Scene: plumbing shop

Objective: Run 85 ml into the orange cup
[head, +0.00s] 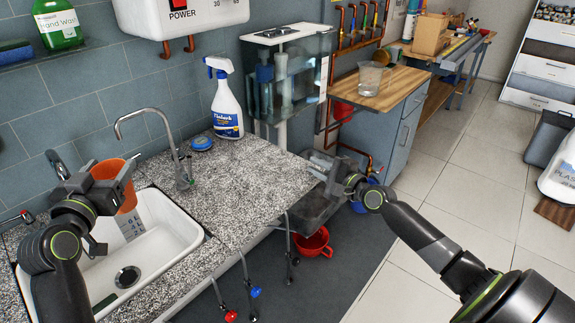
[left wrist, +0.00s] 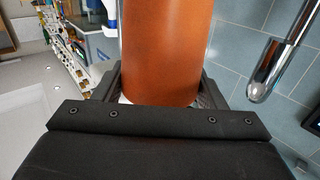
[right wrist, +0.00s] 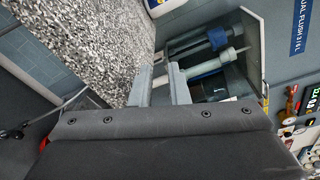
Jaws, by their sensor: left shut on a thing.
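My left gripper (head: 104,190) is shut on the orange cup (head: 128,198), holding it above the white sink (head: 165,245). In the left wrist view the cup (left wrist: 161,50) stands between the fingers; its inside is hidden there. The chrome tap (head: 180,165) curves over the sink, its spout end near and above the cup's rim; exact alignment is unclear. The spout (left wrist: 268,75) also shows beside the cup in the left wrist view. I see no water running. My right gripper (head: 325,167) is open and empty beyond the counter's right end; its fingers (right wrist: 160,88) show apart.
A spray bottle (head: 226,105) and a blue lid (head: 202,143) stand on the speckled counter (head: 250,190). A clear cistern (head: 290,80) is behind. Red (head: 231,316) and blue (head: 255,292) valve knobs hang below the counter. A red bucket (head: 313,243) is on the floor. A clear jug (head: 370,77) is on the cabinet.

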